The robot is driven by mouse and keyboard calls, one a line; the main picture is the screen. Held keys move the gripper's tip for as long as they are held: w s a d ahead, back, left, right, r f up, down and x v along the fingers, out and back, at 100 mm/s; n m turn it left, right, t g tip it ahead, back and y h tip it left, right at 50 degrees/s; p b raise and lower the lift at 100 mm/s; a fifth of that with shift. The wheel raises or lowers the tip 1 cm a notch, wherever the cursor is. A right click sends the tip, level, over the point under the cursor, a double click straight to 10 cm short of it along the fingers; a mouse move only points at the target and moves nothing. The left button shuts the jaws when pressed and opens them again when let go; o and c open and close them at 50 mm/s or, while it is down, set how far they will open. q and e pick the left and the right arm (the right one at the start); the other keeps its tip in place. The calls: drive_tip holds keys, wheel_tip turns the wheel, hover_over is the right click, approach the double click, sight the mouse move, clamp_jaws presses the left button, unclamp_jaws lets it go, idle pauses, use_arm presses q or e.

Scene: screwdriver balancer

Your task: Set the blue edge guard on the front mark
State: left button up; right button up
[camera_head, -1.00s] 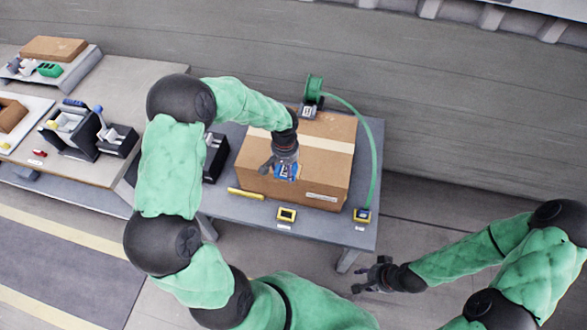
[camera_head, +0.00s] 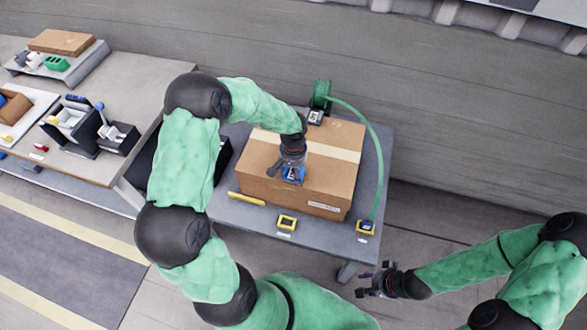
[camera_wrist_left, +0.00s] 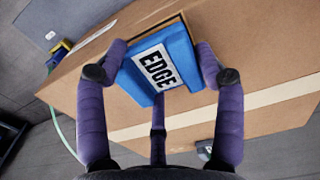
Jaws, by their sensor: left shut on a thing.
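The blue edge guard (camera_head: 292,178), labelled EDGE, is between the fingers of my left gripper (camera_head: 286,174), at the front top edge of the cardboard box (camera_head: 257,183). In the left wrist view the guard (camera_wrist_left: 165,60) lies between two purple fingers of the gripper (camera_wrist_left: 157,72), with a third finger below. I cannot tell whether the guard touches the box. I cannot make out the front mark; the gripper and guard cover part of that edge. My right gripper (camera_head: 370,283) is empty, fingers spread, off the table's front right corner.
The box stands on a grey table (camera_head: 250,222) with a pale tape strip across its top. A yellow bar (camera_head: 246,198), a yellow frame (camera_head: 287,223) and a yellow-and-blue piece (camera_head: 365,227) lie in front. A green strap (camera_head: 376,150) runs from a reel (camera_head: 321,95) along the right.

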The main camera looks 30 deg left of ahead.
use_arm(q)
drive_tip(key=shift+f+b, duration=0.5)
drive_tip(key=shift+b, duration=0.1)
idle(1.1)
drive_tip(key=o, duration=1.1)
drive_tip(key=shift+r, duration=0.1)
wheel_tip(320, 180, up, 12)
drive_tip(key=shift+f, duration=0.1)
